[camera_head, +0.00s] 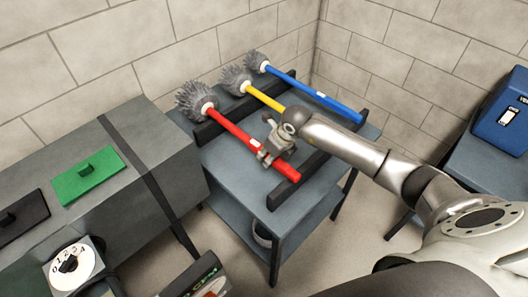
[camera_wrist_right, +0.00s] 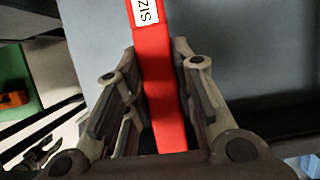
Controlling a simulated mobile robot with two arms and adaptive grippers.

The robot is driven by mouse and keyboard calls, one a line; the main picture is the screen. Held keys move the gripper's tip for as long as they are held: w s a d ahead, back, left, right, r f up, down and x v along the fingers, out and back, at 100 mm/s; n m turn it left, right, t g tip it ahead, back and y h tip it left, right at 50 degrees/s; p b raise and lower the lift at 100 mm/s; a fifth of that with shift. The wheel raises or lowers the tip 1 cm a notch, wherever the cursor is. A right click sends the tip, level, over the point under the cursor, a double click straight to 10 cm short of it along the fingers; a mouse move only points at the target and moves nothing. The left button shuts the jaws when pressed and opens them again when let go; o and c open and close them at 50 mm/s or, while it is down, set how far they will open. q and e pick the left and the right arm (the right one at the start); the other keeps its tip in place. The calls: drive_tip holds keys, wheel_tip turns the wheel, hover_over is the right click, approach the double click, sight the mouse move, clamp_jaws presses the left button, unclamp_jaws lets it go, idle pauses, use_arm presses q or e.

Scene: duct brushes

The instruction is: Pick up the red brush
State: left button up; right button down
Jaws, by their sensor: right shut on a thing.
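The red brush (camera_head: 230,130) has a red handle and a grey bristle head at its left end. It lies across the dark rails of the small grey table. My right gripper (camera_head: 270,150) is at the handle, toward its lower right end, and is shut on it. In the right wrist view the red handle (camera_wrist_right: 158,75) runs between the two fingers (camera_wrist_right: 155,95), with a white label at the top. I cannot tell whether the handle is lifted off the rails. My left gripper is not in view.
A yellow brush (camera_head: 262,97) and a blue brush (camera_head: 310,91) lie beside the red one on the rails of the grey table (camera_head: 225,165). A grey duct (camera_head: 140,150) with a green plate (camera_head: 88,177) stands at left. A blue case (camera_head: 503,115) stands at right.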

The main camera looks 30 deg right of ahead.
drive_tip(key=shift+r, duration=0.2)
drive_tip(key=shift+r, duration=0.3)
wheel_tip(320, 180, up, 2)
drive_tip(key=shift+w+r+b, duration=0.1)
drive_tip(key=shift+b, duration=0.25)
drive_tip(key=s+a+r, duration=0.5)
drive_tip(key=r, duration=0.2)
drive_tip(key=s+a+r+b, duration=0.1)
drive_tip(key=s+a+r, duration=0.3)
drive_tip(key=r, duration=0.4)
drive_tip(key=shift+s+a, duration=0.4)
drive_tip(key=shift+a, duration=0.2)
drive_tip(key=shift+f, duration=0.1)
